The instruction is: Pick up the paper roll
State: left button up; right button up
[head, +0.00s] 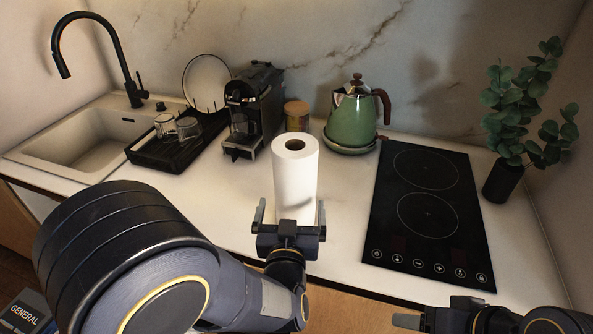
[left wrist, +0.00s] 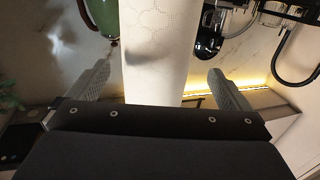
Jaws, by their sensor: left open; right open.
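The white paper roll (head: 295,175) stands upright on the counter in the middle of the head view. My left gripper (head: 290,213) is open at the near side of the roll, with one finger on each side of its lower part. In the left wrist view the paper roll (left wrist: 157,45) lies between the two spread fingers of the left gripper (left wrist: 160,88), with gaps on both sides. The roll's lower front is partly hidden behind the gripper. My right gripper (head: 410,321) is open, low at the bottom right of the head view, away from the roll.
A coffee machine (head: 252,108) and a small jar (head: 297,115) stand behind the roll, with a green kettle (head: 356,112) to their right. A black cooktop (head: 428,215) lies right. A drying rack (head: 170,150) and sink (head: 85,150) are left. Counter beside the roll is clear.

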pick_arm(q)
jog(key=shift+w+r, duration=0.1)
jog(key=shift+w, duration=0.7)
jog(key=w, duration=0.1)
jog(key=w+p, duration=0.1)
jog(key=w, duration=0.1)
jog(key=w+p, duration=0.1)
jog(key=shift+w+d+r, duration=0.15)
jog(key=shift+w+d, duration=0.2)
jog(key=shift+d, duration=0.05)
jog(key=shift+w, duration=0.6)
jog(key=shift+c, duration=0.4)
jog(key=c, duration=0.8)
